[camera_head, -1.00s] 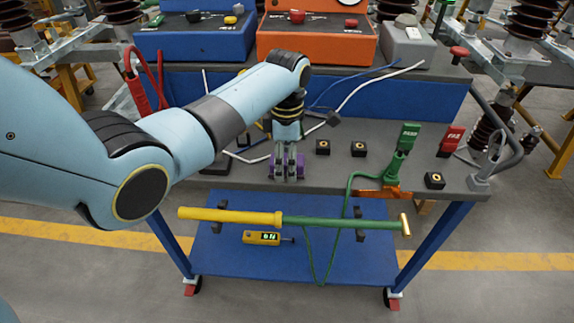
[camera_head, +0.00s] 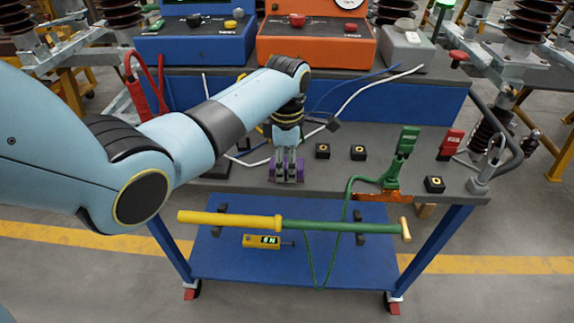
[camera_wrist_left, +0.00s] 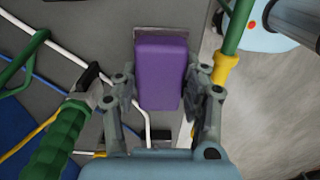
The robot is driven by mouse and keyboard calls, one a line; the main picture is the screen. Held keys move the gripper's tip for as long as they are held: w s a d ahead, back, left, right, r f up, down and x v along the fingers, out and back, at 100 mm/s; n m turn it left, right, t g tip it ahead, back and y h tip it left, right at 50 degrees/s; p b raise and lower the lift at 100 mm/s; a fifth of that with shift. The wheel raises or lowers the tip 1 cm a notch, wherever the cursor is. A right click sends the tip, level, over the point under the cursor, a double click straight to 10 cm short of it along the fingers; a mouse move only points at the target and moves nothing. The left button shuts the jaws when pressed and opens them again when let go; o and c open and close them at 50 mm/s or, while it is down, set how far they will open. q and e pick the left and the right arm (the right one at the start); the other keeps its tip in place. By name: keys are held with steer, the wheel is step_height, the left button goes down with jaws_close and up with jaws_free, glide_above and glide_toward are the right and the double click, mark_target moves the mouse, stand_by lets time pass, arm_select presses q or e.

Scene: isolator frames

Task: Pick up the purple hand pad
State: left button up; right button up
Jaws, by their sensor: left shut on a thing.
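The purple hand pad (camera_wrist_left: 160,70) is a rounded block between the fingers of my left gripper (camera_wrist_left: 160,92) in the left wrist view. The gripper is shut on it, with one finger along each side. In the head view the left gripper (camera_head: 286,176) points down at the front of the grey tabletop, and purple parts of the pad (camera_head: 299,172) show around the fingers. The fingers hide some of the pad there. I cannot tell whether its underside touches the tabletop. My right gripper is not in view.
Small black blocks (camera_head: 358,152), a green clamp (camera_head: 402,157) and a red clamp (camera_head: 450,144) are on the grey tabletop (camera_head: 335,178) to the right. White and blue cables run behind the gripper. A yellow-green rod (camera_head: 330,225) lies in front, below.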

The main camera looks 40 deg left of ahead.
arm_select(q)
steer(key=shift+r, duration=0.6)
step_height(320, 180, up, 3)
steer(key=shift+r+p, duration=0.1)
steer(key=shift+p, duration=0.2)
steer(key=s+d+r+p, duration=0.1)
steer(key=s+d+r, duration=0.5)
steer(key=s, duration=0.2)
step_height(320, 180, down, 11)
steer(key=s+b, duration=0.1)
steer(key=b, duration=0.9)
steer(key=shift+s+d+r, duration=0.2)
steer(key=shift+s+d, duration=0.1)
steer(key=shift+d, duration=0.15)
